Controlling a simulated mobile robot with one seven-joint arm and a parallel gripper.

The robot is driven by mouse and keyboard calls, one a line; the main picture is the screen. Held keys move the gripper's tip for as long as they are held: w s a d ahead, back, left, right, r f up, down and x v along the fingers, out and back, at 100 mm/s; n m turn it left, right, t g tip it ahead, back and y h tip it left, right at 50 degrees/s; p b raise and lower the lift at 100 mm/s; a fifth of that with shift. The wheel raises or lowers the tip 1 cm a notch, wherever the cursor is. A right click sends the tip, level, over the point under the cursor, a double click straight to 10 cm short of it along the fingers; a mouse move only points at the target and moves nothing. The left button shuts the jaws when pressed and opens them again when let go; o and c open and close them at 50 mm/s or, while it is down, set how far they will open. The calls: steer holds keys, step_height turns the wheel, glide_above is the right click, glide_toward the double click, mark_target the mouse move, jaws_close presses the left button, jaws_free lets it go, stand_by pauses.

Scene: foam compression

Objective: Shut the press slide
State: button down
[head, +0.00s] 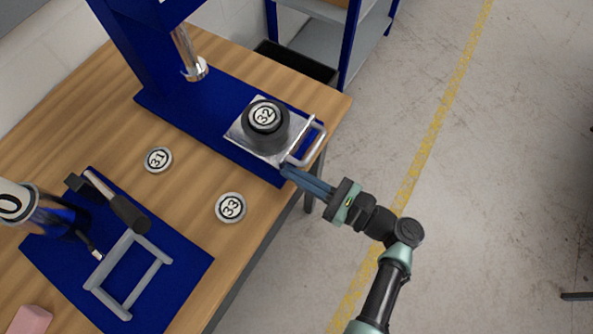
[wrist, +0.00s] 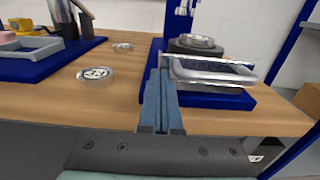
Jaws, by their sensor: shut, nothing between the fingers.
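The press (head: 150,50) is a blue frame with a metal ram (head: 194,68) above its blue base (head: 180,108). The press slide (head: 240,134) is a silver plate pulled out toward the table's front edge, clear of the ram. It carries a dark round foam piece with a disc marked 32 (head: 264,117). The slide's handle (head: 308,147) is a silver loop on its near side; it also shows in the wrist view (wrist: 210,72). My gripper (head: 288,171) is shut and empty, its blue fingers just beside the handle's near end. I cannot tell whether they touch it.
Discs marked 31 (head: 158,160) and 33 (head: 230,207) lie on the wooden table (head: 185,190). A blue mat (head: 190,262) at left holds a grey frame (head: 104,272) and tools. A pink block (head: 33,320) lies nearby. The floor right of the table is clear.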

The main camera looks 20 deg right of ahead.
mark_target(259, 156)
steer(key=x, duration=0.9)
steer(key=shift+p, duration=0.3)
